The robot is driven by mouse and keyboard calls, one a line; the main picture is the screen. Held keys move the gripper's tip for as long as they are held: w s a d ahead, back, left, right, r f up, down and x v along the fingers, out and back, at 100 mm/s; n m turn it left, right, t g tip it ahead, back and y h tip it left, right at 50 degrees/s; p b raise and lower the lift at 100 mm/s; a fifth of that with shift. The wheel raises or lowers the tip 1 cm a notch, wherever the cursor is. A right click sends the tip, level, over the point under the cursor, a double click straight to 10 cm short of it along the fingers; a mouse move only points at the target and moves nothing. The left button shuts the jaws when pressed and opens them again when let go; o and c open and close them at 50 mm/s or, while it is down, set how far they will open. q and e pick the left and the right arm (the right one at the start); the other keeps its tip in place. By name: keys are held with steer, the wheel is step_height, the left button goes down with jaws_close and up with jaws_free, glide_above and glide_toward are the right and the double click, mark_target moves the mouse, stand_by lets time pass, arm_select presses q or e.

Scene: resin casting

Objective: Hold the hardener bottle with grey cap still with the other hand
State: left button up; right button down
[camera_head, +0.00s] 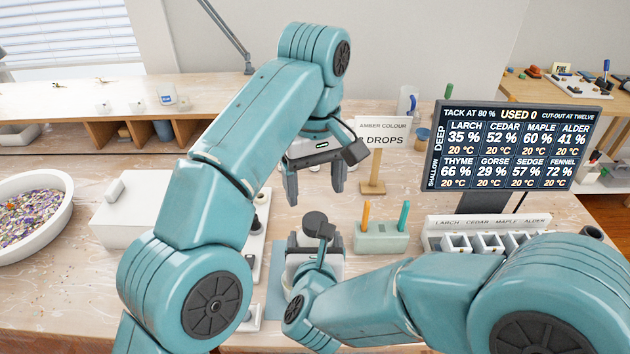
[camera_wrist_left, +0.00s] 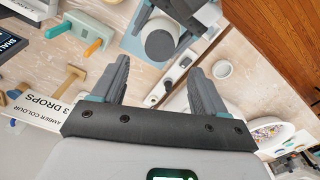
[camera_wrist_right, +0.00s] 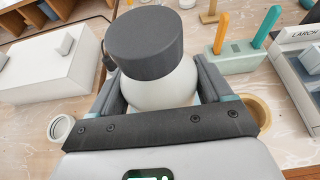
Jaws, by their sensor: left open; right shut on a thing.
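The hardener bottle is white with a wide dark grey cap (camera_head: 314,217). It stands upright and fills the middle of the right wrist view (camera_wrist_right: 146,44). My right gripper (camera_head: 313,243) is shut around the bottle's white body below the cap, one finger on each side. My left gripper (camera_head: 315,190) is open and empty, fingers pointing down, above and apart from the bottle in the head view. In the left wrist view the cap (camera_wrist_left: 160,45) lies beyond the left fingertips. In the head view my right wrist hides most of the bottle's body.
A green block (camera_head: 382,238) with orange and teal sticks stands right of the bottle. A wooden stand (camera_head: 372,187) holds a drops card behind it. Small white cups (camera_head: 487,243) sit in a rack under the screen (camera_head: 515,145). A white box (camera_head: 125,212) and a bowl (camera_head: 67,192) are left.

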mark_target(315, 221)
arm_select(q)
steer(key=shift+f, duration=0.1)
steer(key=shift+f, duration=3.9)
steer(key=c, duration=1.1)
steer(key=m, duration=0.5)
steer(key=shift+c, duration=0.2)
steer(key=m, duration=0.6)
steer(key=shift+m, duration=0.4)
steer(key=o, duration=1.2)
steer(key=shift+o, duration=0.2)
